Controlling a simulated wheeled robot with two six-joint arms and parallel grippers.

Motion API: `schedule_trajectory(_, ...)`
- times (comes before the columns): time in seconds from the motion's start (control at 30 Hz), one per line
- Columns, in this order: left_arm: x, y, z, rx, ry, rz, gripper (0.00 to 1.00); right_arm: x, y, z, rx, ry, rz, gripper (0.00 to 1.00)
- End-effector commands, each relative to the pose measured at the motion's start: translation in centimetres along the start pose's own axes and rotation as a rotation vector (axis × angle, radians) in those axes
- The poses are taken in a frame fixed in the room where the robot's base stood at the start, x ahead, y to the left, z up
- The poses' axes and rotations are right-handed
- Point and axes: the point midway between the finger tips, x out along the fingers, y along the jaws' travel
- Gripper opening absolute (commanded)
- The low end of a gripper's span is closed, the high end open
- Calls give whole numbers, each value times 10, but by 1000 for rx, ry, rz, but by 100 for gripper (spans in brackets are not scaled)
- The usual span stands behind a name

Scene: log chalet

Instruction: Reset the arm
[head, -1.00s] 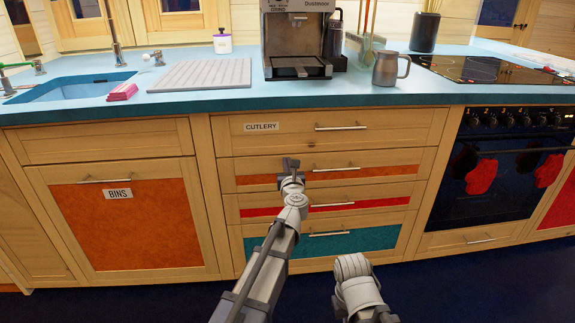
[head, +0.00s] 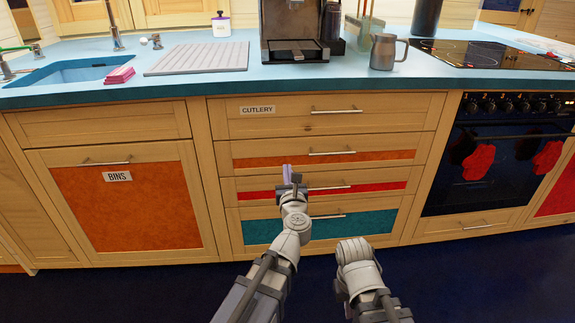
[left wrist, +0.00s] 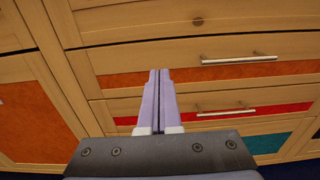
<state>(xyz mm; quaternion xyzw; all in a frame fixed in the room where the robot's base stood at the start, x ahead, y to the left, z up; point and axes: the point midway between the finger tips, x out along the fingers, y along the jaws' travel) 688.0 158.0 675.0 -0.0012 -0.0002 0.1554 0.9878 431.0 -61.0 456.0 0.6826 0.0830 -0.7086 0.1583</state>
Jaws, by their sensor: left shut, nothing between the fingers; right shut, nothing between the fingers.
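My left gripper (head: 287,172) is in front of the drawer stack, over the orange- and red-striped drawers in the head view. In the left wrist view its two pale fingers (left wrist: 159,100) lie side by side, shut, with nothing between them. The drawer handles show beside and beyond the fingers, and I see no contact with them. My right arm (head: 357,262) is low in front of the teal drawer; its fingers are hidden in the head view.
The drawers, with the cutlery drawer (head: 300,122) on top, are closed. The bins cupboard (head: 125,205) is left, the oven (head: 490,165) right. The blue counter (head: 200,88) holds a coffee machine (head: 290,28), a metal jug (head: 384,52) and a drying mat (head: 200,58). Dark floor in front is clear.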

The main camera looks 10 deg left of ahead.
Motion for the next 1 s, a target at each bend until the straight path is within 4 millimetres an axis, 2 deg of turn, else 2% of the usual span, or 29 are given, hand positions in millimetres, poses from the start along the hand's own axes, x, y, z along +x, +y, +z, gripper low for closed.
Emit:
schedule_trajectory(0.07,0,-2,1,22,-5,-13,0,0,0,0,0,0,0,0)
schedule_trajectory(0.17,1,-16,7,150,-37,-89,0,0,0,0,0,0,0,0)
schedule_trajectory(0.27,-3,-44,10,421,-100,-242,0,0,0,0,0,0,0,0)
schedule_trajectory(0.33,-11,-67,4,671,-154,-374,0,0,0,0,0,0,0,0)
schedule_trajectory(0.43,-28,-93,-19,1038,-226,-572,0,0,0,0,0,0,0,0)
schedule_trajectory(0.5,-43,-103,-44,1290,-270,-715,0,0,0,0,0,0,0,0)
schedule_trajectory(0.57,-56,-105,-70,1501,-304,-846,0,0,0,0,0,0,0,0)
schedule_trajectory(0.67,-82,-92,-116,1826,-350,-1085,0,0,0,0,0,0,0,0)
schedule_trajectory(0.7,-92,-82,-133,1938,-364,-1184,0,0,0,0,0,0,0,0)
schedule_trajectory(0.8,-114,-53,-167,2154,-385,-1419,0,0,0,0,0,0,0,0)
schedule_trajectory(1.0,-149,7,-204,2375,-395,-1824,0,0,0,0,0,0,0,0)
